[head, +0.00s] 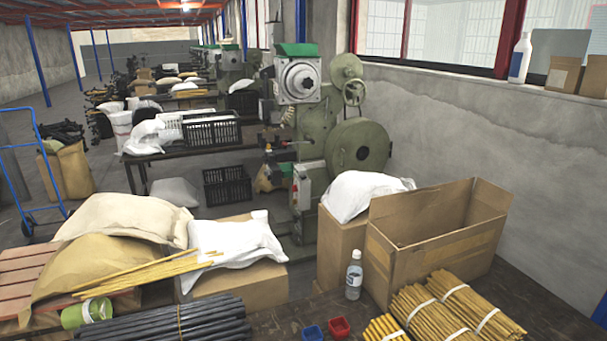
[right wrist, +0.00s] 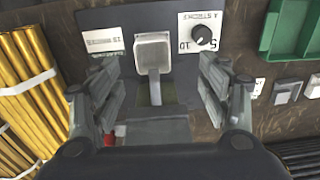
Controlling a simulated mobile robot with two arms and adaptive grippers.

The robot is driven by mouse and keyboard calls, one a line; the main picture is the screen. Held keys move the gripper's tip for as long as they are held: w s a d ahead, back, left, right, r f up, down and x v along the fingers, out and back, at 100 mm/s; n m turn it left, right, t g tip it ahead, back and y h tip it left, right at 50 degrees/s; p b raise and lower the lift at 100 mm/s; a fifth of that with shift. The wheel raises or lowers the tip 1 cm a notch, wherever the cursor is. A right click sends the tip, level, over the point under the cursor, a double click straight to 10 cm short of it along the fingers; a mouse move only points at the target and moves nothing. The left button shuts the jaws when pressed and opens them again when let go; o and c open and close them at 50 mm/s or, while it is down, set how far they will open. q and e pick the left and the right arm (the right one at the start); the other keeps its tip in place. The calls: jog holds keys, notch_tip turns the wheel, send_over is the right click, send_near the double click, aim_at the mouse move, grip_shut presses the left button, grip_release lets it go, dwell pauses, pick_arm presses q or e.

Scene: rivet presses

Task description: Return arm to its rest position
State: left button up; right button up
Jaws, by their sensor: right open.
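My right gripper (right wrist: 158,85) shows in the right wrist view. Its two fingers are wide apart, with nothing held between them. Beyond and between the fingers is a grey lever or switch with a square head (right wrist: 152,52) on a dark control panel (right wrist: 180,22). The fingers stand to either side of it and I see no contact. I cannot tell how far the fingertips are from the panel. Neither gripper shows in the head view, and my left gripper is not in view.
A black knob (right wrist: 203,34) is on the panel. Yellow rods (right wrist: 22,75) lie to its left; a green tray (right wrist: 288,45) and small switches (right wrist: 287,91) are to its right.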

jog(key=s+d+r+m+t, duration=0.15)
jog(key=s+d+r, duration=0.25)
jog(key=s, duration=0.4)
jog(key=s+d+r+m+t, duration=0.1)
jog(key=s+d+r+t, duration=0.2)
jog(key=s, duration=0.6)
notch_tip(320, 180, down, 29)
jog(key=g+b, duration=0.3)
jog(key=b, duration=0.1)
jog(key=s+d+f+b, duration=0.1)
jog(key=s+f+b, duration=0.1)
jog(key=s+f, duration=0.7)
jog(key=s+d+f+b, duration=0.2)
jog(key=s+f, duration=0.7)
jog(key=f, duration=0.3)
jog(key=shift+d+n+g, duration=0.25)
jog(key=shift+n+g, duration=0.2)
jog(key=shift+f, duration=0.1)
